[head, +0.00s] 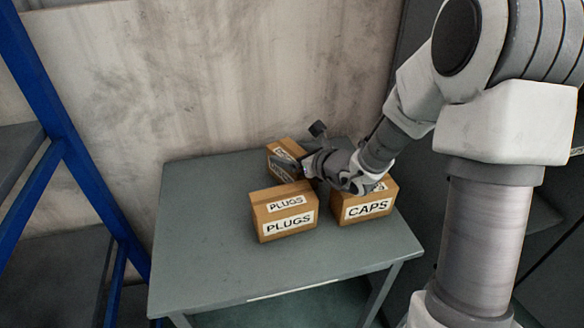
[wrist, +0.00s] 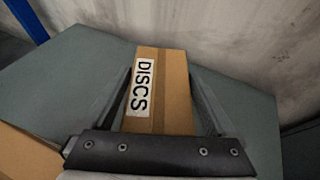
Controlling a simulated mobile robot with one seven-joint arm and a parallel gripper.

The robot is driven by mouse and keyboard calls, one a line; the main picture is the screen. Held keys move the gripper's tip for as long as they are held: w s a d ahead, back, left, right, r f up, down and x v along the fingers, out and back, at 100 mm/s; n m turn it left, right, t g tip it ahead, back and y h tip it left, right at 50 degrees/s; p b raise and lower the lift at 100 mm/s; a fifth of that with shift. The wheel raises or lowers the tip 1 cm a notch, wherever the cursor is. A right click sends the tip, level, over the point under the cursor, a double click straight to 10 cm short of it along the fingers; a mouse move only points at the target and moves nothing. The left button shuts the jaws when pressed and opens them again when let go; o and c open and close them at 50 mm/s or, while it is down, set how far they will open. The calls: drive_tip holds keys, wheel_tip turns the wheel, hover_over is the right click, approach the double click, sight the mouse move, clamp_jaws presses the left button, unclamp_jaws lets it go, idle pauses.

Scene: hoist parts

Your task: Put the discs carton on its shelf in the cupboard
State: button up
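The discs carton (head: 278,149) is a brown box at the back of the grey table, partly hidden by my gripper (head: 303,149) in the head view. In the wrist view the discs carton (wrist: 170,95) lies between the two fingers of my gripper (wrist: 161,76), its white DISCS label facing up. The fingers are spread, one along each side of it. Slim gaps show beside the carton, and I see no clear grip. The carton appears to rest on the table. The cupboard's shelf for it cannot be made out.
On the table (head: 200,255) stand a plugs carton (head: 285,226) in front and a caps carton (head: 366,209) to the right, close to my wrist. A blue-framed rack (head: 62,145) stands at left. A stained wall (head: 230,70) rises behind. The table's left part is clear.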

clamp_jaws()
